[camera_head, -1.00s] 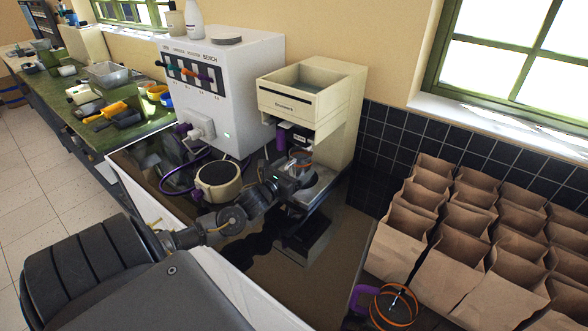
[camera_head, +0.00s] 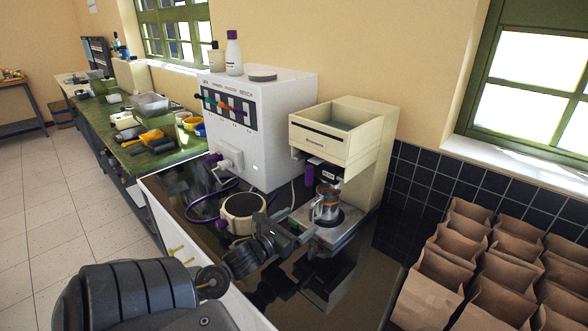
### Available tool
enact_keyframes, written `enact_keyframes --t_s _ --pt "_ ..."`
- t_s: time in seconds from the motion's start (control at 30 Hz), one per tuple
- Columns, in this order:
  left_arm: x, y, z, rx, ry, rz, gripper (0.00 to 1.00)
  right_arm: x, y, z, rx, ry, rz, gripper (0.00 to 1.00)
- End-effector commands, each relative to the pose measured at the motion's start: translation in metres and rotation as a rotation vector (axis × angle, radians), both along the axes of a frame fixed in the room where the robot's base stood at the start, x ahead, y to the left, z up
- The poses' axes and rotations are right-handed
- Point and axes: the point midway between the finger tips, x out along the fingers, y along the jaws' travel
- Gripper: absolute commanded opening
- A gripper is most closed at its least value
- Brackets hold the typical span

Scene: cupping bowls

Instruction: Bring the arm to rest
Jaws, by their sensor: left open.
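My left arm reaches in from the lower left over the dark glossy counter (camera_head: 375,265). My left gripper (camera_head: 298,229) is open, low in front of the cream machine (camera_head: 372,150). A metal cup with an orange band (camera_head: 326,206) stands upright on the machine's base plate, just beyond the gripper. The gripper seems apart from the cup, though the fingertips are small and partly hidden. My right gripper is out of view.
A round cream device with a dark top (camera_head: 243,207) and a purple cable stand left of the gripper. A white box unit (camera_head: 285,125) is behind it. Several brown paper bags (camera_head: 440,275) stand at the right. Tiled floor (camera_head: 60,210) is open at the left.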

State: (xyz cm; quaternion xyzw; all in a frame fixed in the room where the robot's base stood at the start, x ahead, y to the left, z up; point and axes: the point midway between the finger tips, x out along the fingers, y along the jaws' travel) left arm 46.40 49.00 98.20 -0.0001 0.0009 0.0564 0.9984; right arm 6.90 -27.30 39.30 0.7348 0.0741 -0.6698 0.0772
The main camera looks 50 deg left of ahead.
Motion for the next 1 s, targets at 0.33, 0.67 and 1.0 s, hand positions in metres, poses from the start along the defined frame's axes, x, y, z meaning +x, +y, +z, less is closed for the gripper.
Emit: enact_keyframes --t_s 0.33,0.67,1.0 --pt "-0.009 -0.001 0.001 0.0 -0.001 0.0 0.87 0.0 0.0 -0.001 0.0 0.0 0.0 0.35" --pt "-0.009 -0.001 0.001 0.0 -0.001 0.0 0.87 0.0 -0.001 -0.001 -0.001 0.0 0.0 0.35" --pt "-0.008 -0.001 0.04 0.0 -0.001 0.0 0.87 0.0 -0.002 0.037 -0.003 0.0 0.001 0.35"
